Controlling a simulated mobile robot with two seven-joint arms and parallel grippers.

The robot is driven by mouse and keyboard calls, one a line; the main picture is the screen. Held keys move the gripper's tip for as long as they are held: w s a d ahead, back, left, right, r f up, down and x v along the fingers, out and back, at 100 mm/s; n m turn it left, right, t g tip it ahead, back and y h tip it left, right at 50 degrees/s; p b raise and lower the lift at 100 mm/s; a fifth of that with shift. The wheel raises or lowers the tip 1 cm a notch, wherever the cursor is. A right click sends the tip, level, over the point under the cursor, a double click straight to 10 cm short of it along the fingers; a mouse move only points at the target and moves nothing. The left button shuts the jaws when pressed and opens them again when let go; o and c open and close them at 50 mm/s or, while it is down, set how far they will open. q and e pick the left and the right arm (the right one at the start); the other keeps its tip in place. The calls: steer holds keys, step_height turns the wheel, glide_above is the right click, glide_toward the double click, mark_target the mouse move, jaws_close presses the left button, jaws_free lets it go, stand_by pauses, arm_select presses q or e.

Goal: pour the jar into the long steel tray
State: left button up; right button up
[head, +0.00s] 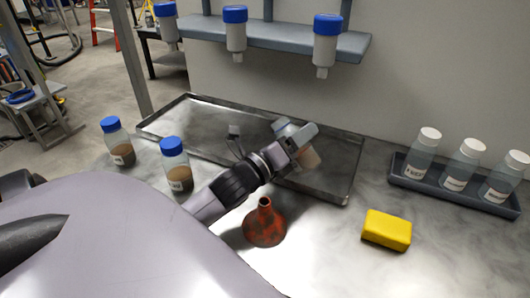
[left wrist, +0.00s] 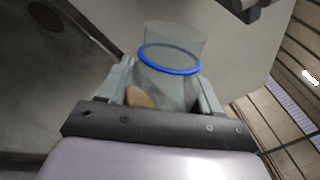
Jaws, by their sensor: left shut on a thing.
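The long steel tray (head: 190,128) lies on the bench below the shelf. My left gripper (head: 299,139) is over the right part of the tray, shut on a clear jar (head: 309,160) with brown contents. The jar is partly hidden by the fingers and looks tilted in the head view. In the left wrist view the jar (left wrist: 172,35) shows an open mouth, a blue ring at its neck and brown matter low on one side between the fingers. I cannot see any stream leaving it. My right gripper is not in view.
Two blue-capped jars (head: 117,142) (head: 177,165) stand left of my arm. A red funnel (head: 265,224) and a yellow sponge (head: 387,229) are in front of the tray. A dark rack (head: 447,185) holds white-capped bottles at right. Filter units (head: 326,40) hang from the shelf.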

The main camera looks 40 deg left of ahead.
mark_target(297, 130)
arm_select(q)
step_height(297, 130, up, 3)
steer(key=shift+d+f+n+p, duration=0.15)
steer(key=shift+n+p, duration=0.2)
steer(key=shift+n, duration=0.35)
steer(key=shift+f+n+b, duration=0.1)
steer(key=shift+n+b, duration=0.25)
steer(key=shift+n, duration=0.05)
steer(key=shift+r+n, duration=0.25)
steer(key=shift+n, duration=0.25)
steer(key=shift+f+n+y+b, duration=0.3)
steer(key=shift+f+n+b, duration=0.15)
steer(key=shift+n+b, duration=0.4)
steer(key=shift+a+f+n+b, duration=0.1)
steer(key=shift+a+n+b, duration=0.4)
steer(key=shift+n, duration=0.55)
steer(key=shift+a, duration=0.1)
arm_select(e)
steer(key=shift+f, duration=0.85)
arm_select(q)
steer(key=shift+f+n+y, duration=0.2)
steer(key=shift+n+y, duration=0.1)
steer(key=shift+n, duration=0.4)
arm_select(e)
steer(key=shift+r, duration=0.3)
